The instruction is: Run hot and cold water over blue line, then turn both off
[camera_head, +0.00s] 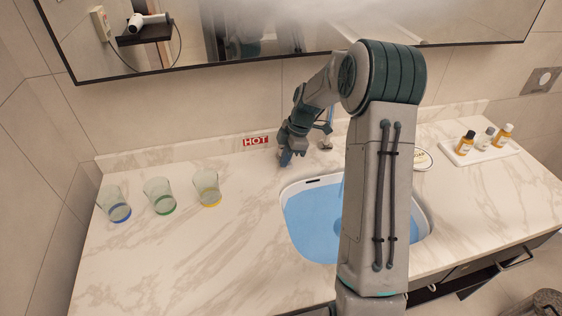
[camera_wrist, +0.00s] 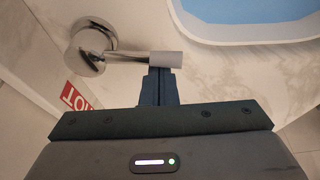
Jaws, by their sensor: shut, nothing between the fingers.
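The white sink basin (camera_head: 287,190) has a light blue inside (camera_head: 312,215); its corner shows in the wrist view (camera_wrist: 184,22). I cannot make out a separate blue line or tell whether water runs. The chrome hot handle (camera_wrist: 92,48) has a lever (camera_wrist: 166,59) pointing right in the wrist view. My gripper (camera_head: 287,158) is left of the basin's back edge, beside the red HOT sign (camera_head: 255,141). Its shut, empty fingers (camera_wrist: 158,84) are at the lever's end; contact is unclear. A chrome piece (camera_head: 325,143) shows behind; my arm hides the rest of the tap and the cold handle.
Blue-based (camera_head: 119,212), green-based (camera_head: 164,205) and yellow-based (camera_head: 208,199) glasses stand on the left counter. A white tray (camera_head: 467,156) with small bottles sits at the right. A round white item (camera_head: 423,160) lies near my arm. A mirror (camera_head: 290,35) hangs above.

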